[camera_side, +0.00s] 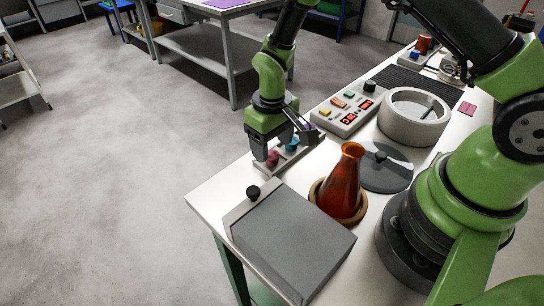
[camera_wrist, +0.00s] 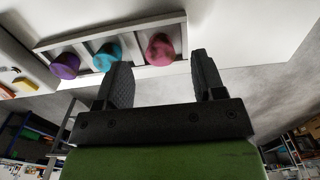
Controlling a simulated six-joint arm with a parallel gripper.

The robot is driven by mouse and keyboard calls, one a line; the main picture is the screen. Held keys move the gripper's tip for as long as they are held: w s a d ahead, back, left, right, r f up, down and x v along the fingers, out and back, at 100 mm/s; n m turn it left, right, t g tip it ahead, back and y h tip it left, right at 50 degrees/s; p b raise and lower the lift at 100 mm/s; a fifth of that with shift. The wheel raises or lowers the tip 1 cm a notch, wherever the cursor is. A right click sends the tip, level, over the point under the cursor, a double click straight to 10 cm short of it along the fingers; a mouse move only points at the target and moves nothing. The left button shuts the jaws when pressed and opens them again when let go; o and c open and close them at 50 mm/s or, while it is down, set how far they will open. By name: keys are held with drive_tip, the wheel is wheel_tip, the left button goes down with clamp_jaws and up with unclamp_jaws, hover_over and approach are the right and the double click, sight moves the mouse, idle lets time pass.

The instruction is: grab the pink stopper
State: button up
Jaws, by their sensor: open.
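The pink stopper (camera_wrist: 160,50) sits in a pale rack (camera_wrist: 135,30) in the wrist view, at the right end of a row with a teal stopper (camera_wrist: 106,57) and a purple stopper (camera_wrist: 65,66). My gripper (camera_wrist: 161,62) is open, and in this view the pink stopper appears between its two fingertips, with no contact visible. In the side view the pink stopper (camera_side: 272,158) shows beside the lower tip of my gripper (camera_side: 281,145), at the near end of the rack. The teal stopper (camera_side: 292,143) is just behind it, partly covered by a finger.
A grey box (camera_side: 290,240) with a black knob stands at the table's front corner. An orange flask (camera_side: 342,183) rests in a ring right of the rack, before a round lid (camera_side: 385,173). A button panel (camera_side: 348,109) and a white round vessel (camera_side: 413,118) stand behind.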

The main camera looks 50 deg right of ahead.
sight(274, 155)
drive_tip(key=shift+f, duration=1.35)
drive_tip(key=c, duration=1)
drive_tip(key=shift+r, duration=0.15)
